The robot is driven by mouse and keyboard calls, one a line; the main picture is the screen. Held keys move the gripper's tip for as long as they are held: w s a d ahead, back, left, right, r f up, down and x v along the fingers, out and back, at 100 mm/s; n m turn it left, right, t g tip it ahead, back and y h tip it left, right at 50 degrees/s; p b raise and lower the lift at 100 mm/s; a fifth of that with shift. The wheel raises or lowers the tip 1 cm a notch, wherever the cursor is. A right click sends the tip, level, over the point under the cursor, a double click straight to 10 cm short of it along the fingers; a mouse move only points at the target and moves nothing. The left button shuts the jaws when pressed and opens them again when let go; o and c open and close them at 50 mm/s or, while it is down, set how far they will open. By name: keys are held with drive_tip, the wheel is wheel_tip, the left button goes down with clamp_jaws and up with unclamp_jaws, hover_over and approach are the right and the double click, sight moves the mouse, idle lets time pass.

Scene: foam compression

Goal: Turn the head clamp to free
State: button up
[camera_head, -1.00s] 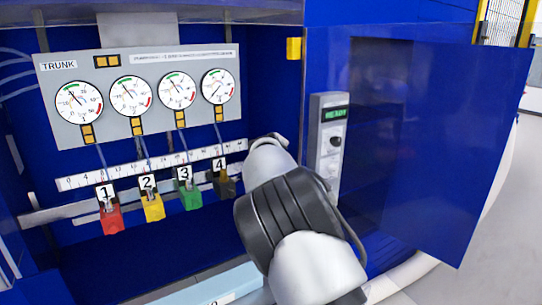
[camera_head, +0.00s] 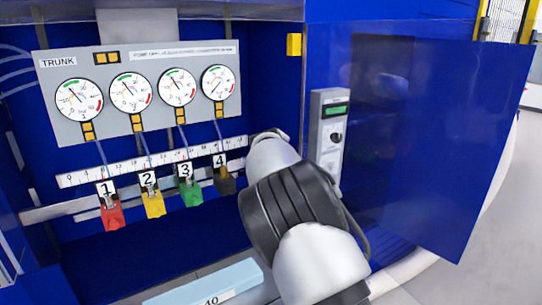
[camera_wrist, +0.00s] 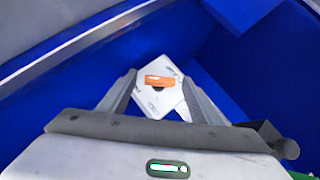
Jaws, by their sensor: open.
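In the wrist view an orange lever (camera_wrist: 160,80), which looks like the head clamp, sits across a white plate (camera_wrist: 151,103) with dark markings and a dark round part. The markings are too small to read. My gripper (camera_wrist: 159,97) is open, with one finger on each side of the plate in the picture and nothing between the fingertips. The lever appears beyond the fingertips; I cannot tell the exact gap. In the head view my arm hides the gripper, and the orange lever does not show.
A gauge panel marked TRUNK (camera_head: 105,65) hangs at the back left. Below it are red (camera_head: 112,217), yellow (camera_head: 154,205), green (camera_head: 191,194) and dark (camera_head: 226,183) clamps. A control box (camera_head: 328,135) and blue door (camera_head: 440,150) are right. A pale blue block (camera_head: 205,286) lies in front.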

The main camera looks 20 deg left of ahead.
drive_tip(key=b+v, duration=0.2)
drive_tip(key=v, duration=1.5)
drive_tip(key=shift+s+d, duration=0.1)
drive_tip(key=shift+s, duration=0.05)
